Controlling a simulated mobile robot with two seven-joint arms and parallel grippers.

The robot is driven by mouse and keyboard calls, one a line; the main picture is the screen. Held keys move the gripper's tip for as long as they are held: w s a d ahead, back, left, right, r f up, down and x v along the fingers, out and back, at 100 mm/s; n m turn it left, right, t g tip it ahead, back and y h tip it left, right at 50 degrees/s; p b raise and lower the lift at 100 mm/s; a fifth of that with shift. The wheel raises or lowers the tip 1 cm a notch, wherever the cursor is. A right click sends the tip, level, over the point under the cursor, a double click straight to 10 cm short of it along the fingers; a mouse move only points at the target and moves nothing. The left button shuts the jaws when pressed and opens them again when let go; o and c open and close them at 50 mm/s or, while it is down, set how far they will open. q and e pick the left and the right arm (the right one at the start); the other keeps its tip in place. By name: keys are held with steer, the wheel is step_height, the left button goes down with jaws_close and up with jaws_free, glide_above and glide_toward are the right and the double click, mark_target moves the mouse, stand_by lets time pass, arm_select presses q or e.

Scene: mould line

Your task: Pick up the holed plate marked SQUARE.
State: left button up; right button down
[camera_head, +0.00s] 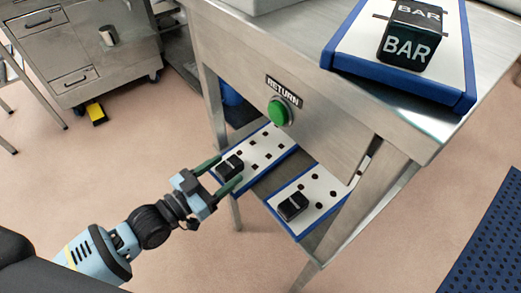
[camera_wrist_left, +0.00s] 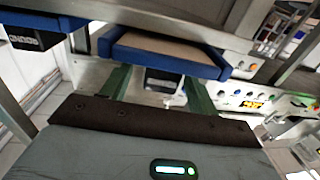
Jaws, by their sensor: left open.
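Two white holed plates with blue rims lie on the low shelf under the steel table in the head view. The left plate (camera_head: 268,147) and the right plate (camera_head: 322,186) each carry a black block at the near end. Neither block's marking can be read, so I cannot tell which plate is SQUARE. My left gripper (camera_head: 231,168) is open, its green fingers on either side of the left plate's black block (camera_head: 234,165). In the left wrist view this block (camera_wrist_left: 161,82) shows between the fingers, apart from both, below a blue edge (camera_wrist_left: 165,58). My right gripper is not in view.
A blue-rimmed plate (camera_head: 349,48) with a block marked BAR (camera_head: 408,38) lies on the steel table (camera_head: 250,32). A green button (camera_head: 279,112) under a RETURN label is on its front. The right plate's block (camera_head: 293,205) is close by. A table leg (camera_head: 236,213) stands near my gripper.

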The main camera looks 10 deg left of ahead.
mark_target(239, 158)
arm_select(q)
steer(key=x, duration=0.3)
steer(key=shift+w+r, duration=0.15)
steer(key=c, duration=1.3)
steer(key=shift+o, duration=0.2)
step_height(239, 158, up, 9)
steer(key=shift+f+p, duration=0.1)
steer(key=shift+p, duration=1.15)
steer(key=shift+r, duration=0.7)
